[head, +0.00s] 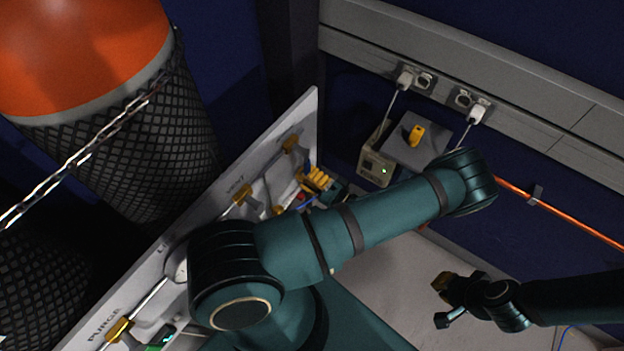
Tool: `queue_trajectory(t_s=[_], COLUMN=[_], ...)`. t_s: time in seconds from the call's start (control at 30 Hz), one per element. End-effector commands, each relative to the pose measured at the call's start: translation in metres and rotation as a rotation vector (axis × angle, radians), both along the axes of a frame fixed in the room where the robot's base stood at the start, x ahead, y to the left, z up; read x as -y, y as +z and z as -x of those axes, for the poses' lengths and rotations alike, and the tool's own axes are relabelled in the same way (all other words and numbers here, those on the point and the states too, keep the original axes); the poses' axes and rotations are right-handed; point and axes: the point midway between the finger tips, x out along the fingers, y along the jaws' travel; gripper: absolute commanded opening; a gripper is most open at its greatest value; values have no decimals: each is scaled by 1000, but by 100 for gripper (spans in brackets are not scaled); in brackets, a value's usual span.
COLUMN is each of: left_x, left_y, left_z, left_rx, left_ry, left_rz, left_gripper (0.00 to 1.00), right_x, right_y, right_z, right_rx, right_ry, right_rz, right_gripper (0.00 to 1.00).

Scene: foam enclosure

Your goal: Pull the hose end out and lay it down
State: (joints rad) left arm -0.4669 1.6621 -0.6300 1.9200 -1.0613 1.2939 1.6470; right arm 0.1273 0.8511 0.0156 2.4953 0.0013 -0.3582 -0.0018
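I cannot make out a hose end for certain. An orange hose or tube (575,222) runs along the blue wall at the right, held by a clip. My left arm crosses the middle of the head view and hides much behind it. What seems to be my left gripper (321,183) is a small teal and yellow shape by the panel's far end, partly hidden; its opening is unclear. My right gripper (441,301) is at the lower right, its fingertips apart with nothing visible between them, above the pale floor.
A white panel (215,195) marked VENT and PURGE carries brass valve fittings. Big mesh-wrapped cylinders (150,150), one orange-topped, stand left behind a chain (85,155). A grey box with a yellow knob (416,134) and plugged sockets (415,80) are at the back wall.

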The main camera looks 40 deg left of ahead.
Motion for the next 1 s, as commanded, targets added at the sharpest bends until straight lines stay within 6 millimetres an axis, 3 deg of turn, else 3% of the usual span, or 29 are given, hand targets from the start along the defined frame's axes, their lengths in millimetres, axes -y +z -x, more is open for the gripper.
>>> queue_trajectory(t_s=[0.03,0.07,0.17,0.2,0.57,1.0], left_x=[-1,-1,-1,-1,8,88], left_y=[0,0,0,0,-1,-13], left_z=[0,0,0,0,-1,-10], left_rx=[0,0,0,0,2,2], left_ry=[0,0,0,0,-1,-3], left_rz=[0,0,0,0,0,1], left_gripper=[0,51,86,92,92,92], right_x=[0,0,0,0,0,0], right_y=[0,0,0,0,0,0], right_z=[0,0,0,0,0,0], right_rx=[0,0,0,0,0,0], right_ry=[0,0,0,0,0,0], right_rz=[0,0,0,0,0,0], right_gripper=[0,0,0,0,0,0])
